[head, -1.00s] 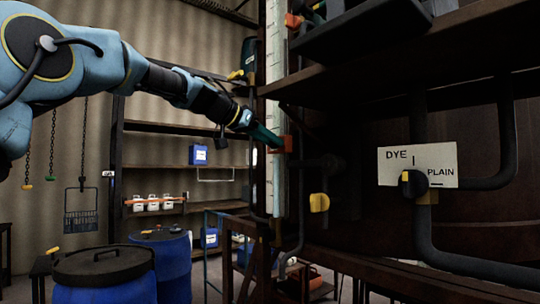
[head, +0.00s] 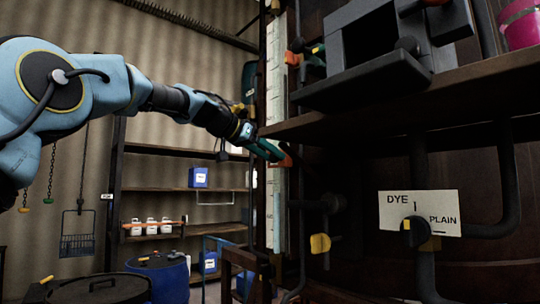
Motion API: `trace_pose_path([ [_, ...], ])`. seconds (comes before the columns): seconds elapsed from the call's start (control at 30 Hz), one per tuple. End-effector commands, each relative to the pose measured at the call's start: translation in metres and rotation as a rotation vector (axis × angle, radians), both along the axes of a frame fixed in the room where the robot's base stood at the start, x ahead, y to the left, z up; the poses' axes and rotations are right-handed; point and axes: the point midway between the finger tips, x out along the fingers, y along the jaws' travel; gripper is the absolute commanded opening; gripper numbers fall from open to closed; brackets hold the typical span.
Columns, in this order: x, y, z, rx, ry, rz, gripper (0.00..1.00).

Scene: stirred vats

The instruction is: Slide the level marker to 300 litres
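The white level scale (head: 277,100) is a tall upright strip left of the dark vat; its numbers are too small to read. An orange level marker (head: 286,156) sits against it, just below the height of the shelf edge. My gripper (head: 268,150) reaches in from the left, its teal fingers close together at the orange marker, and appears shut on it. The fingertips and part of the marker are partly hidden by each other and the shelf.
A thick dark shelf (head: 420,95) juts out right beside my gripper, carrying a grey box-like fitting (head: 375,50). Another orange piece (head: 291,57) is higher up. Blue drums (head: 165,280) stand lower left.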

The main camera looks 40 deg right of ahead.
Motion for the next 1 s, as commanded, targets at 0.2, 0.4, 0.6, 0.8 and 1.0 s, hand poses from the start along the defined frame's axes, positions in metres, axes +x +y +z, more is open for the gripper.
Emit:
trace_pose_path([
  [0.2,0.0,0.0,0.0,0.001,0.0,-0.001,0.68],
  [0.4,0.001,0.007,0.001,0.0,0.0,0.001,0.68],
  [0.6,0.003,0.038,0.012,-0.002,-0.002,0.003,0.68],
  [0.8,0.005,0.074,0.027,-0.001,-0.001,0.004,0.68],
  [1.0,0.006,0.095,0.037,0.0,0.0,0.001,0.68],
])
